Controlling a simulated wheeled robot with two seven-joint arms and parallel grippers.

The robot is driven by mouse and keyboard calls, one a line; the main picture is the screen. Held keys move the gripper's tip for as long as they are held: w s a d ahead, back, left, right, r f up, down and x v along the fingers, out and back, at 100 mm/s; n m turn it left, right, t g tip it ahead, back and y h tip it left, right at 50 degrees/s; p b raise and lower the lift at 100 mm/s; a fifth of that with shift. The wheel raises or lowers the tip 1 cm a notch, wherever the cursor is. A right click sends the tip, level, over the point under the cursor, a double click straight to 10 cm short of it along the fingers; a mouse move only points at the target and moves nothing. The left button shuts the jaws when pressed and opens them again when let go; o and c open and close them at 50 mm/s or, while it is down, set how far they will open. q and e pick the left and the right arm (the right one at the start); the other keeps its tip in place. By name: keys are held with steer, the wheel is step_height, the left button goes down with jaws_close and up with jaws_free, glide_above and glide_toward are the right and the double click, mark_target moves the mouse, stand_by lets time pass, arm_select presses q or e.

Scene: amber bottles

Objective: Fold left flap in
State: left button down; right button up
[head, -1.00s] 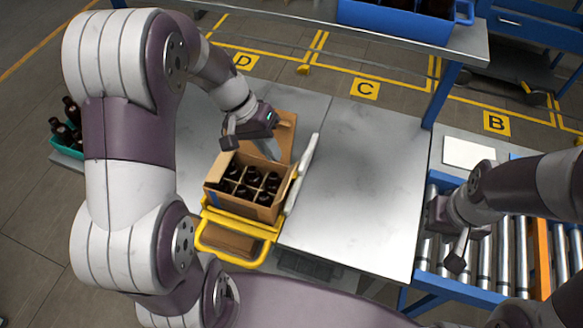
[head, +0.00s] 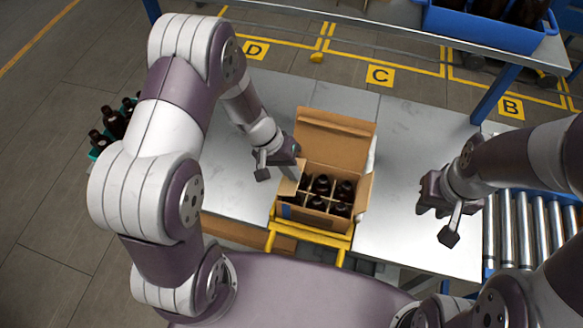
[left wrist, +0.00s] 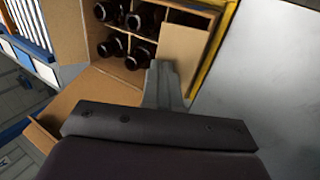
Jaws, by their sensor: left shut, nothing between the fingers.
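The open cardboard box (head: 313,227) holds dark amber bottles (head: 321,186) in a divided insert. Its left flap (head: 289,187) rises at the left edge and appears tilted inward; in the left wrist view the flap (left wrist: 184,48) hides part of the bottle compartments. My left gripper (head: 292,172) is shut and empty, with its fingers (left wrist: 163,84) at the flap, apparently touching it. The large back flap (head: 335,134) stands open behind the bottles, and the right flap (head: 365,192) stands open. My right gripper (head: 446,218) is away to the right; its finger opening is unclear.
The box sits by a yellow frame (head: 297,240) at the near edge of the grey table (head: 401,150). A roller conveyor (head: 515,230) is at the right. A teal crate with bottles (head: 97,152) is at the far left. The table is clear right of the box.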

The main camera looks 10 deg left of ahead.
arm_select(q)
steer(key=shift+a, duration=0.15)
steer(key=shift+s+d+r+y+p, duration=0.1)
steer(key=shift+d+r+y+p, duration=0.05)
steer(key=shift+d+y+p, duration=0.2)
steer(key=d+y+p, duration=0.1)
steer(key=y+p, duration=0.1)
steer(key=p, duration=0.1)
steer(key=shift+d, duration=0.1)
steer(key=b+x, duration=0.2)
steer(key=b, duration=0.1)
steer(key=shift+f, duration=0.25)
steer(key=shift+r, duration=0.25)
